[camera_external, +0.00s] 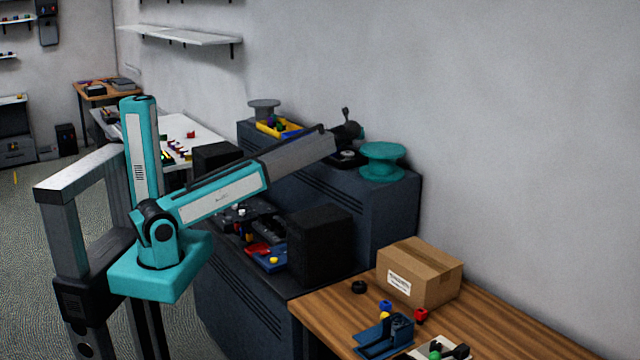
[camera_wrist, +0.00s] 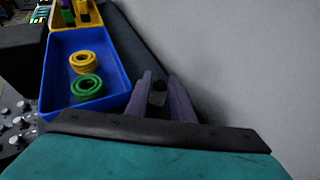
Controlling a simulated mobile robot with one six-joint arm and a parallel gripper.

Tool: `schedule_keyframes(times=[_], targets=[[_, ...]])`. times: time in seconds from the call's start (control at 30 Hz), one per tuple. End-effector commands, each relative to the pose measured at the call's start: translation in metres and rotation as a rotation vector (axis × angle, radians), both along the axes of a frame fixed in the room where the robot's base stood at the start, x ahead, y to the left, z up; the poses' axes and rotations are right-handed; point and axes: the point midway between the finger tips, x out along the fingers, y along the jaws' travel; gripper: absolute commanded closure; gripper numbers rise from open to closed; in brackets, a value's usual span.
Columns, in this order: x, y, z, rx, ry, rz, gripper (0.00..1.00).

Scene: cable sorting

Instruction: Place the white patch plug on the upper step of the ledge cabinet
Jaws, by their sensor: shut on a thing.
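The ledge cabinet (camera_external: 392,222) is dark blue-grey, with a raised upper step at the back against the wall and a lower step in front. My gripper (camera_external: 350,122) is over the upper step in the external view. In the wrist view my gripper (camera_wrist: 159,82) has its two purple-grey fingers around a small grey-to-black piece (camera_wrist: 157,98). The piece is shaded and mostly hidden, so I cannot tell whether it is the white patch plug. I see no clearly white plug elsewhere in either view.
A teal spool (camera_external: 383,161) stands on the upper step, right of my gripper. A blue tray (camera_wrist: 112,104) with yellow and green rings lies left of my fingers. A black box (camera_external: 320,245) stands on the lower step. The wall (camera_wrist: 240,60) is close on the right.

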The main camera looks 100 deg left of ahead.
Motion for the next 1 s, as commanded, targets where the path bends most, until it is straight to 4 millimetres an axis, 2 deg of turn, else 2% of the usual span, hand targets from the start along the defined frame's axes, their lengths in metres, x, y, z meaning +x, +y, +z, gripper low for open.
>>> schedule_keyframes(times=[0.27, 0.3, 0.4, 0.83, 1.0], targets=[[0.0, 0.0, -0.002, 0.0, 0.001, 0.0, 1.0], [0.0, 0.0, -0.003, 0.0, 0.001, 0.0, 0.77], [0.0, 0.0, -0.003, 0.0, 0.001, 0.0, 0.6], [0.0, 0.0, 0.0, 0.0, 0.0, 0.0, 0.6], [0.003, -0.012, 0.004, 0.001, 0.0, -0.001, 0.6]])
